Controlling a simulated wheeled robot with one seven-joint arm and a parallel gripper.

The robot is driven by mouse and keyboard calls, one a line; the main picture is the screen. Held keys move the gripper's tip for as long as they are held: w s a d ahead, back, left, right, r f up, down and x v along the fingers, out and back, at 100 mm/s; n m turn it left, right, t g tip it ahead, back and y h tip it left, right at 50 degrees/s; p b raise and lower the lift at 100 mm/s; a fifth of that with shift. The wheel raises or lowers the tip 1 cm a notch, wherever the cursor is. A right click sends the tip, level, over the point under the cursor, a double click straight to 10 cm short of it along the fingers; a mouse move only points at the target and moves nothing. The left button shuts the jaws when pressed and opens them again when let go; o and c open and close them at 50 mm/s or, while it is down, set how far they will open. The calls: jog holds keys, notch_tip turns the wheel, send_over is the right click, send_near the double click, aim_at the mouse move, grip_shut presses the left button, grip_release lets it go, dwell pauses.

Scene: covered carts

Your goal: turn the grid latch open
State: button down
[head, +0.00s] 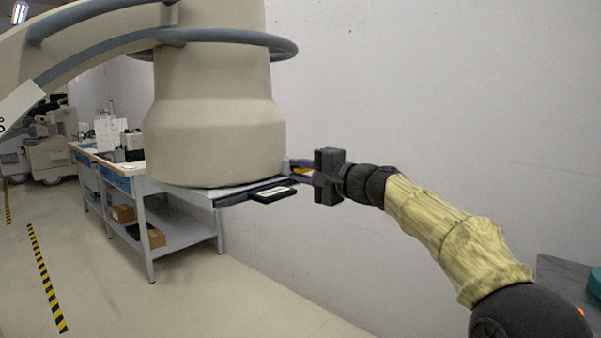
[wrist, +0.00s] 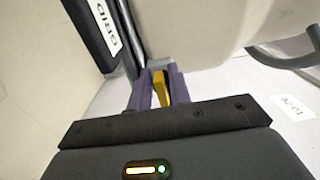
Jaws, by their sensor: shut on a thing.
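The grid latch is a small yellow lever (wrist: 160,88) between the two purple fingers of my gripper (wrist: 158,74) in the wrist view. My gripper is shut on it, with a finger on each side. In the head view my gripper (head: 292,169) is at the right underside of the big beige cylindrical housing, and a bit of the yellow latch (head: 302,171) shows at the fingers. A dark grid tray (head: 272,195) sticks out under the housing. Its black front with a white GRID label (wrist: 104,25) is at upper left in the wrist view.
The beige housing (head: 215,110) hangs over the tray, with a grey ring rail (head: 230,37) around it. A grey workbench (head: 185,230) with a lower shelf stands behind at left. A white wall (head: 430,80) is behind my arm. Floor in front is clear.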

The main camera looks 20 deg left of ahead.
jog(key=c, duration=1.5)
grip_release()
jog(key=b+v, duration=0.3)
jog(key=v, duration=1.4)
jog(key=shift+s+d+f, duration=0.1)
jog(key=shift+d+f, duration=0.05)
jog(key=shift+d, duration=0.05)
